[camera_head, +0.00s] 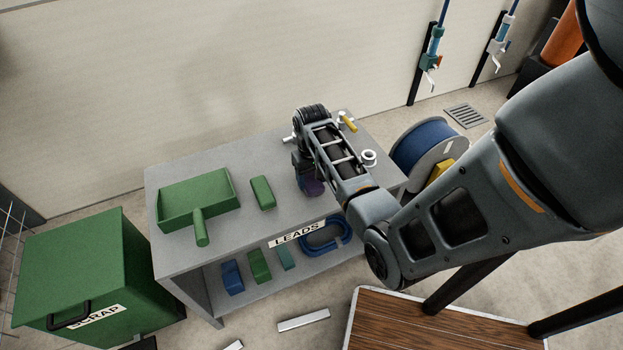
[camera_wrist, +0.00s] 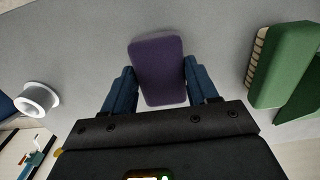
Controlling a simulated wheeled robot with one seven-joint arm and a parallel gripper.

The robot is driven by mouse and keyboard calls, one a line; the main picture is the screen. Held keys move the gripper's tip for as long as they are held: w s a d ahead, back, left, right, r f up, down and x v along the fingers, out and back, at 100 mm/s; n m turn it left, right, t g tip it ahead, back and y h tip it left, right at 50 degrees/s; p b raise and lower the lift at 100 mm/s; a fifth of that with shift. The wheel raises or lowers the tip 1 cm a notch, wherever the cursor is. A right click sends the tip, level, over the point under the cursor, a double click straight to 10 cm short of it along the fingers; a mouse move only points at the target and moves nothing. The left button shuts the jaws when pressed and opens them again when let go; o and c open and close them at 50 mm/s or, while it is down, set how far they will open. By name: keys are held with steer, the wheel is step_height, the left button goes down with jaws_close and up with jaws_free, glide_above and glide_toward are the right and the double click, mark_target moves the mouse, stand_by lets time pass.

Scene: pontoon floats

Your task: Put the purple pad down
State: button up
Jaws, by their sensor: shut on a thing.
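The purple pad (camera_wrist: 158,70) is a rounded block between my gripper's two blue fingers (camera_wrist: 161,88) in the wrist view. My gripper is shut on it, over the grey top of the bench (camera_head: 236,235). In the head view the pad (camera_head: 312,186) shows only partly, beneath my wrist, at the right half of the bench top. The pad appears at or close to the bench surface; I cannot tell whether it touches it.
A green brush (camera_head: 263,192) and a green dustpan (camera_head: 199,199) lie to the left on the bench. A white ring (camera_head: 369,158) and a yellow-handled tool (camera_head: 347,121) lie to the right. A lower shelf labelled LEADS holds several blocks. A green SCRAP bin (camera_head: 90,265) stands left.

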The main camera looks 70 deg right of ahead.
steer(key=shift+f, duration=0.45)
steer(key=o, duration=1.2)
steer(key=shift+f, duration=0.1)
